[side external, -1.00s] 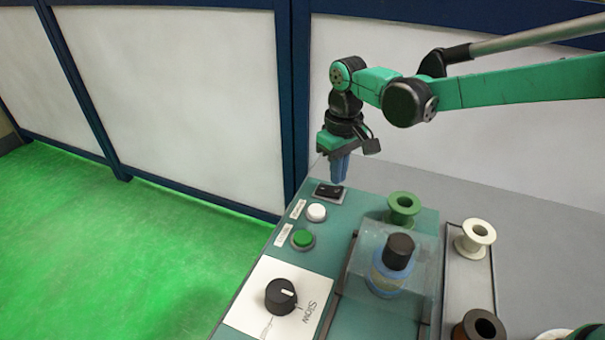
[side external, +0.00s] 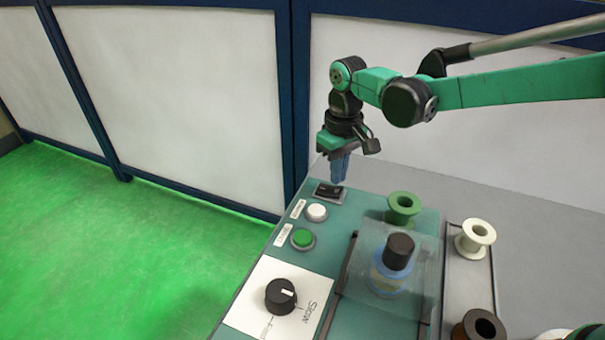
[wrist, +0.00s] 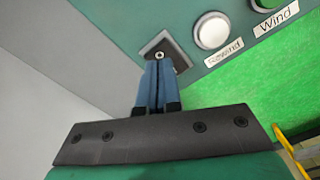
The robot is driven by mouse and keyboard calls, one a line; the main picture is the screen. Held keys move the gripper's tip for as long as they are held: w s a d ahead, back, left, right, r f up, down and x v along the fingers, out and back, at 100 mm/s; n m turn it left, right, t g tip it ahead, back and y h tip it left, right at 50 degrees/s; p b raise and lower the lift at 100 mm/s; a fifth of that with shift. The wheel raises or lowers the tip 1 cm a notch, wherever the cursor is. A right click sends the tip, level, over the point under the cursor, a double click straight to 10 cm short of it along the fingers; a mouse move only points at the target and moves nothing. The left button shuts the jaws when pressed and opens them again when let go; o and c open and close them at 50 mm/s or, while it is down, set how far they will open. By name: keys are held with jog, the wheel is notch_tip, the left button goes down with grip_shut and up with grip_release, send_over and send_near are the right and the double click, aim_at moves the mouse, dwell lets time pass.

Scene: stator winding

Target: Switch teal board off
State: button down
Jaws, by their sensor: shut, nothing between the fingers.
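The teal board (side external: 345,230) lies on the grey table, with a black rocker switch (side external: 329,191) at its far corner. My gripper (side external: 339,180) points down with its blue fingers shut and empty, right above the switch. In the wrist view the shut fingertips (wrist: 156,62) overlap the switch plate (wrist: 165,50) and hide most of the rocker. I cannot tell whether the tips touch it, or which way the rocker is set.
Beside the switch are a white button (side external: 316,212) and a green button (side external: 303,238). A black knob (side external: 281,295) is nearer. A clear cover (side external: 425,262) encloses a black-topped part. A green spool (side external: 403,207) and a white spool (side external: 474,238) stand to the right.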

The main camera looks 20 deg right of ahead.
aim_at(338, 191)
jog(key=shift+f, duration=1.2)
dwell(0.6)
jog(key=shift+r, duration=3.55)
jog(key=shift+s+d+r, duration=0.1)
jog(key=s+d+r+m+t, duration=0.2)
jog(key=s+d+m+t, duration=0.1)
jog(key=s+d+t, duration=0.4)
jog(key=shift+s+d+r, duration=0.2)
jog(key=shift+s+d, duration=1.6)
jog(key=shift+s, duration=1.65)
